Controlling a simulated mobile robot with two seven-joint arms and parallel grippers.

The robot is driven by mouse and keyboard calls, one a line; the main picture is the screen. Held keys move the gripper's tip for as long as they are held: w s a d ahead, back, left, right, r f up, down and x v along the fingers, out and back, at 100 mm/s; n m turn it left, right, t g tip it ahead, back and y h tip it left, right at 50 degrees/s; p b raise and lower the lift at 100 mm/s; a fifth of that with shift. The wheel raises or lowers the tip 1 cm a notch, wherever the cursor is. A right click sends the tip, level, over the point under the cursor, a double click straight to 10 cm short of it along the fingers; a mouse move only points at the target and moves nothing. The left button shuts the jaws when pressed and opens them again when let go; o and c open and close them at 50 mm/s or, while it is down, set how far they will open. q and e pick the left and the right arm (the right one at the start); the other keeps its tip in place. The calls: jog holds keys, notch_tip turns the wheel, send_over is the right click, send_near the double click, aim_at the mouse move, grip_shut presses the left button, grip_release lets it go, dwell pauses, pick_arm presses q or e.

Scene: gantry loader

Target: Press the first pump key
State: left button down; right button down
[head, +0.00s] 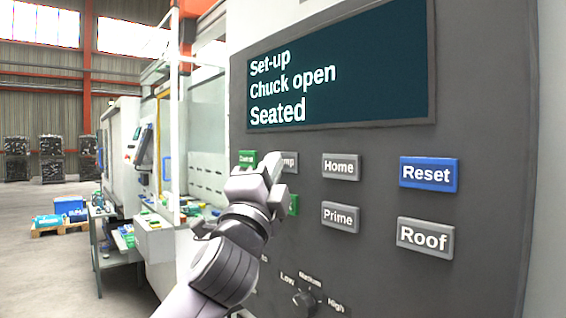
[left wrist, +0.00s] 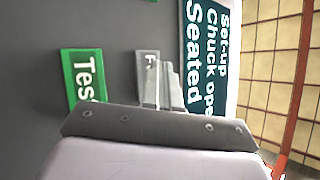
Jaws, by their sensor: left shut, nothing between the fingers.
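A grey key ending in "mp" (head: 291,158) sits in the upper row of the dark control panel, its left part hidden behind my left gripper (head: 273,166). In the left wrist view a grey key (left wrist: 146,68) shows only its first letter, beside the fingers. My left gripper is shut and empty, its fingertips in front of this key; I cannot tell whether they touch it. The fingers also show in the left wrist view (left wrist: 170,80). My right gripper is not in view.
Around it are a green Control key (head: 247,157), Home (head: 341,167), Prime (head: 340,217), Reset (head: 429,174) and Roof (head: 425,238). A green Test key (left wrist: 82,80) is mostly hidden in the head view. The screen (head: 380,70) reads "Set-up, Chuck open, Seated". A dial (head: 304,298) sits below.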

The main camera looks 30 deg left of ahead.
pick_arm(q)
jog(key=shift+s+a, duration=0.25)
jog(key=shift+s, duration=0.45)
jog(key=shift+s, duration=0.1)
jog(key=s, duration=0.1)
jog(key=s+a, duration=0.1)
jog(key=s, duration=0.1)
jog(key=s+a, duration=0.1)
jog(key=shift+s, duration=0.2)
dwell(0.7)
